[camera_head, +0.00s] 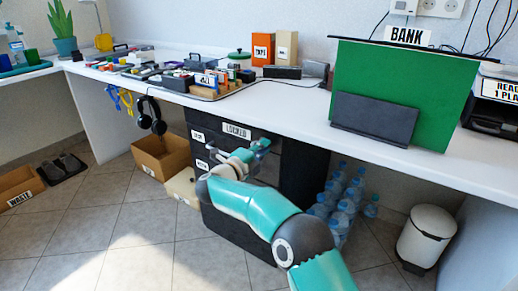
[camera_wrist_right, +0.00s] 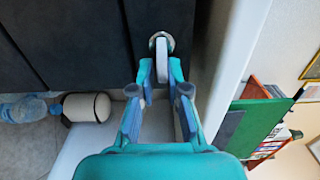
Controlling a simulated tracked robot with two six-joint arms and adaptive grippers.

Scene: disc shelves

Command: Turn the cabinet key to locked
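The black cabinet (camera_head: 235,225) stands under the white desk and carries a plate reading "LOCKED" (camera_head: 237,131) near its top. In the right wrist view, the cabinet key (camera_wrist_right: 161,58) is a pale, rounded tab in front of a round metal lock (camera_wrist_right: 160,42). In the head view, my right gripper (camera_head: 255,150) reaches the cabinet's upper front, and my gripper and arm hide the key and lock. My left gripper is not in view.
The white desk edge (camera_head: 290,120) runs just above my gripper. Water bottles (camera_head: 340,205) and a white bin (camera_head: 425,238) stand right of the cabinet. A cardboard box (camera_head: 160,155) and hanging headphones (camera_head: 151,118) are to its left. The floor in front is clear.

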